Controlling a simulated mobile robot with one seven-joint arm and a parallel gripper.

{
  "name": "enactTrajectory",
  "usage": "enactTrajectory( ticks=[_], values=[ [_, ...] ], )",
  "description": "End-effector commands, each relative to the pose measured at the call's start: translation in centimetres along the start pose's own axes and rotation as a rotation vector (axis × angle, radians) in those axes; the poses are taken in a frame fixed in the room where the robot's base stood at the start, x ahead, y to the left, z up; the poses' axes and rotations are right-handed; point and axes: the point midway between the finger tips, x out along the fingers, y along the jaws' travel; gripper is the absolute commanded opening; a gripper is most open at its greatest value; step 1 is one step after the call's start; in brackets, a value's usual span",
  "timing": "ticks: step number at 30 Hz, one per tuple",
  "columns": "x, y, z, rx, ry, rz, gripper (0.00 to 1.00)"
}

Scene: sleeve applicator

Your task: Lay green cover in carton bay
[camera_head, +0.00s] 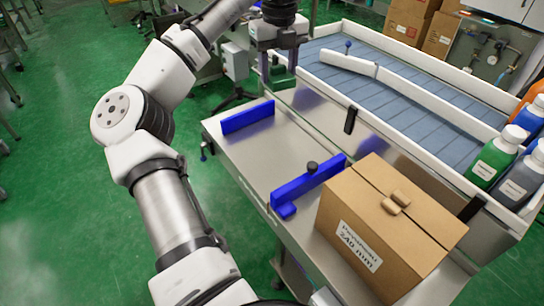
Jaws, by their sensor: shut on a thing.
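My gripper (279,60) is at the top centre, over the far end of the steel table, with its fingers pointing down. It is shut on a dark green piece, which I take to be the green cover (284,76). Only a small part of it shows between and below the fingers, so its shape is unclear. A bare stretch of the steel table (262,150) lies between a long blue block (248,117) and a blue guide with a black knob (308,183). No label marks a carton bay, so I cannot tell for sure which area it is.
A closed brown carton (385,225) with a printed label stands at the table's near right. A white-walled blue conveyor (410,95) runs behind the table. Several bottles (496,158) stand at its right end. My arm crosses the left side above green floor.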

Motion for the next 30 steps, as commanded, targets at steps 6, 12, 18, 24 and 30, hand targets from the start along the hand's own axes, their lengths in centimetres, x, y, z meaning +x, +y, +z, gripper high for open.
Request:
enactTrajectory(
  ticks=[6, 12, 18, 24, 30],
  values=[
    [6.2, -2.2, 3.8, -0.149, 0.004, -0.002, 0.28],
    [9.2, -2.4, 4.5, -0.18, 0.001, -0.001, 0.28],
    [14.2, -2.3, 4.5, -0.178, 0.0, 0.001, 0.28],
    [19.3, -2.3, 4.4, -0.179, 0.0, 0.0, 0.28],
    [22.3, -2.4, 4.4, -0.177, -0.001, -0.002, 0.28]
  ],
)
